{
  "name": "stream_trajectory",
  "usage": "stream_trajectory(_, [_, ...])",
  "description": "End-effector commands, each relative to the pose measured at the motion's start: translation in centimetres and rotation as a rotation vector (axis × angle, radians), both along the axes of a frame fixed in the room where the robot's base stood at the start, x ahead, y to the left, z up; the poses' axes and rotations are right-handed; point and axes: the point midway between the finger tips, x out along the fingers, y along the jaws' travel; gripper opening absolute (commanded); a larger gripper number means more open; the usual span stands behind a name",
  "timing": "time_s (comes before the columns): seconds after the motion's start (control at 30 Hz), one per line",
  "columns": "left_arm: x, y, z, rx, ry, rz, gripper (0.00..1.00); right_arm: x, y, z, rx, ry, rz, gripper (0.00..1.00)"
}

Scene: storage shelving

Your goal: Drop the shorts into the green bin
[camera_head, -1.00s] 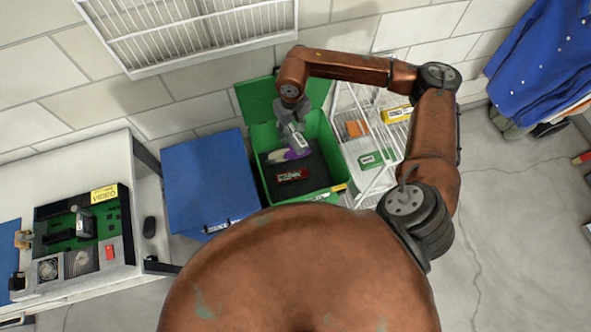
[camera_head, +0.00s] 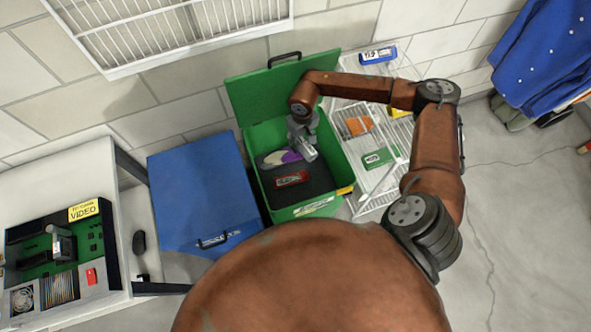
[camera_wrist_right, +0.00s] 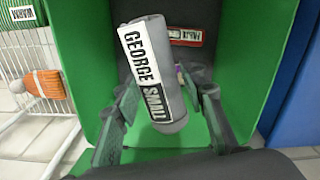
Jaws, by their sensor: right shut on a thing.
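The shorts (camera_wrist_right: 153,72) are a rolled grey bundle with a white label reading "GEORGE SMALL". They also show in the head view (camera_head: 306,152). My right gripper (camera_wrist_right: 165,112) is shut on the bundle; in the head view the gripper (camera_head: 303,137) points down over the green bin (camera_head: 328,196). The bin's green lid (camera_head: 285,88) stands open at the back. A purple and pale item (camera_head: 280,158) and a red item (camera_head: 291,179) lie on the bin's dark floor. Whether the bundle touches the bin cannot be told. My left gripper is not in view.
A closed blue bin (camera_head: 202,193) stands close on the left. A white wire rack (camera_head: 377,137) with an orange item (camera_head: 359,126) and a green box (camera_head: 380,158) stands close on the right. A wall grille (camera_head: 170,35) is above.

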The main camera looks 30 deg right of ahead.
Motion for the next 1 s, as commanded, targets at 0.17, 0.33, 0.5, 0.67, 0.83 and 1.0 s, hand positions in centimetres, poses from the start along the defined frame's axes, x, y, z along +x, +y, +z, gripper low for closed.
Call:
stream_trajectory(0.17, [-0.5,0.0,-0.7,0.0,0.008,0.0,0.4,0.0,0.1,-1.7,0.002,0.0,0.0,0.1])
stream_trajectory(0.33, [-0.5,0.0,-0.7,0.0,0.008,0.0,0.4,0.1,0.1,-1.8,0.001,-0.001,0.0,0.1])
stream_trajectory(0.5, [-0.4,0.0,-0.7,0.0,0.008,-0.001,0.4,0.1,0.1,-1.8,0.001,-0.001,-0.001,0.4])
stream_trajectory(0.67, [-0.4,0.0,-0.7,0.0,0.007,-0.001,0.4,0.0,0.0,-1.8,0.001,-0.001,-0.001,0.51])
stream_trajectory(0.83, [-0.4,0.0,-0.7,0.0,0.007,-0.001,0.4,0.0,0.0,-1.8,0.001,-0.001,-0.001,0.58])
stream_trajectory(1.0, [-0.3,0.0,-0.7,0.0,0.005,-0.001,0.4,0.0,0.0,-1.8,0.001,0.0,-0.001,0.58])
